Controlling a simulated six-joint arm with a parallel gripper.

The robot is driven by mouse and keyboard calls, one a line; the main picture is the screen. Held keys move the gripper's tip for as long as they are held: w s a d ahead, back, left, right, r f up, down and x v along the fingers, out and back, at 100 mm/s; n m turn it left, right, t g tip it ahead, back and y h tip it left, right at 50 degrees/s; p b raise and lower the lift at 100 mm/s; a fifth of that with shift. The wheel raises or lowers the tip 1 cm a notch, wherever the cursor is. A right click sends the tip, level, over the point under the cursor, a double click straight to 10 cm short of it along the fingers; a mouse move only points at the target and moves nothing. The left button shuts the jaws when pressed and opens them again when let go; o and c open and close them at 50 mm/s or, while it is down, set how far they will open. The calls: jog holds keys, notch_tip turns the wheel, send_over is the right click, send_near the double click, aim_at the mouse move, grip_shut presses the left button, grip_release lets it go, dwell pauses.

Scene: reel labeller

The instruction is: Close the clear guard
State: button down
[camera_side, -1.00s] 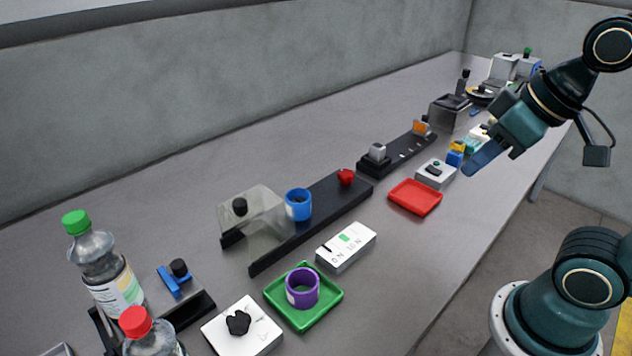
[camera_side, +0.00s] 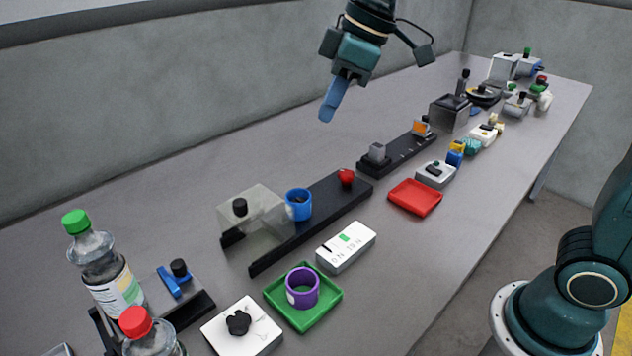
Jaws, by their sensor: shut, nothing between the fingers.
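The clear guard (camera_side: 262,207) is a see-through cover with a black knob (camera_side: 240,206) on it. It stands at the left end of a long black base (camera_side: 318,217), beside a blue reel (camera_side: 298,204). I cannot tell exactly how far the guard is swung. My gripper (camera_side: 329,113) has blue fingers and is shut and empty. It hangs in the air above the back of the table, up and to the right of the guard in the picture, well apart from it.
A red knob (camera_side: 346,177) sits on the base right of the reel. In front are a white box with a display (camera_side: 346,247), a green tray (camera_side: 318,315) holding a purple reel (camera_side: 302,286), and a red tray (camera_side: 414,197). Bottles (camera_side: 97,262) stand at left. The table's back strip is clear.

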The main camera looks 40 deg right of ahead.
jog(key=w+a+f+n+g, duration=0.1)
jog(key=w+a+f+n, duration=0.3)
jog(key=w+a, duration=0.35)
jog(key=n+g+y, duration=0.1)
jog(key=n+g, duration=0.1)
jog(key=n, duration=0.1)
send_over(233, 217)
notch_tip(233, 217, down, 6)
jog(key=shift+a+r, duration=0.15)
jog(key=shift+a, duration=0.35)
jog(key=shift+d+f, duration=0.2)
jog(key=shift+f, duration=2.15)
jog(key=shift+d+f, duration=0.2)
jog(key=shift+f, duration=2.15)
jog(key=shift+d, duration=0.1)
